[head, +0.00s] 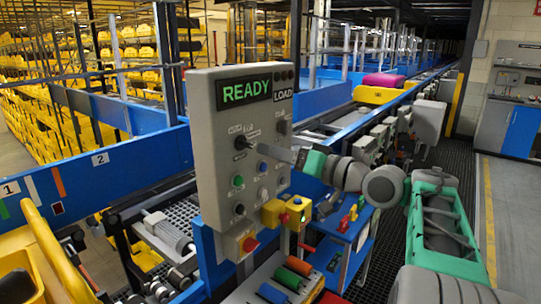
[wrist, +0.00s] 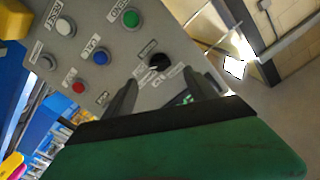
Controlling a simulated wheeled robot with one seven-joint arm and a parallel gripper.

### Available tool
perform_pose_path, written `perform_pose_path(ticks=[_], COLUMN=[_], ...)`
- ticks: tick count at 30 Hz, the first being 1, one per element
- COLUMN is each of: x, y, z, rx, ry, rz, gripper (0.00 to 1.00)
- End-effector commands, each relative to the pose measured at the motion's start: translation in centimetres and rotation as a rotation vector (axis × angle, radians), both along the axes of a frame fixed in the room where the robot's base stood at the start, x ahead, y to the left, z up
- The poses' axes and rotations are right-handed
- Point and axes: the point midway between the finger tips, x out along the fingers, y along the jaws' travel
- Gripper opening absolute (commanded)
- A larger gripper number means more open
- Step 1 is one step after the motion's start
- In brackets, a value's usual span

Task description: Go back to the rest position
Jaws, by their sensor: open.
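My gripper (head: 268,150) is in front of the grey control panel (head: 214,95), beside its black selector knob (head: 243,143). In the wrist view my gripper (wrist: 165,79) is open, with two dark fingers apart. The knob (wrist: 158,62) shows just past the fingertips, between their lines. Nothing is held. Whether a finger touches the knob or panel I cannot tell. The panel's display (head: 247,90) reads READY in green, with a LOAD label (head: 283,95) beside it.
Green (wrist: 130,18), blue (wrist: 100,57), white and red buttons surround the knob. A yellow box with a red button (head: 297,211) juts from the panel below my arm. A tray with coloured cylinders (head: 285,280) is lower. The blue-sided conveyor (head: 330,95) runs behind.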

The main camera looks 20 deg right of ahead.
Motion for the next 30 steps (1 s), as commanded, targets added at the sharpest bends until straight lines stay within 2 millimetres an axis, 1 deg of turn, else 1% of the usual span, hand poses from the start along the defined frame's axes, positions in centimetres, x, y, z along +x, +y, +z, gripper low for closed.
perform_pose_path(ticks=[9, 10, 11, 12, 14, 15, 17, 18, 20, 21, 23, 24, 26, 27, 29, 30], x=[0.0, 0.0, -0.1, 0.3, 1.0, 1.1, 0.6, -0.3, -2.2, -4.0, -7.0, -9.2, -12.6, -14.9, -18.3, -20.5], y=[0.0, 0.1, 0.1, -0.8, -3.0, -4.6, -7.1, -8.6, -10.5, -11.7, -12.8, -13.1, -12.8, -12.3, -11.0, -9.8], z=[0.0, -0.5, -1.6, -3.5, -7.2, -10.2, -15.0, -18.0, -22.2, -24.7, -27.8, -29.6, -31.9, -33.0, -34.3, -34.9], rx=[-0.002, -0.041, -0.087, -0.154, -0.235, -0.274, -0.321, -0.347, -0.379, -0.396, -0.417, -0.432, -0.452, -0.468, -0.495, -0.517], ry=[-0.002, -0.006, 0.018, 0.062, 0.156, 0.237, 0.373, 0.467, 0.607, 0.702, 0.837, 0.926, 1.054, 1.134, 1.239, 1.298], rz=[0.000, 0.005, 0.010, -0.012, -0.070, -0.111, -0.171, -0.208, -0.259, -0.292, -0.337, -0.359, -0.385, -0.399, -0.418, -0.428], gripper=[0.65, 0.65, 0.65, 0.65, 0.65, 0.65, 0.65, 0.65, 0.65, 0.65, 0.65, 0.65, 0.65, 0.65, 0.65, 0.65])
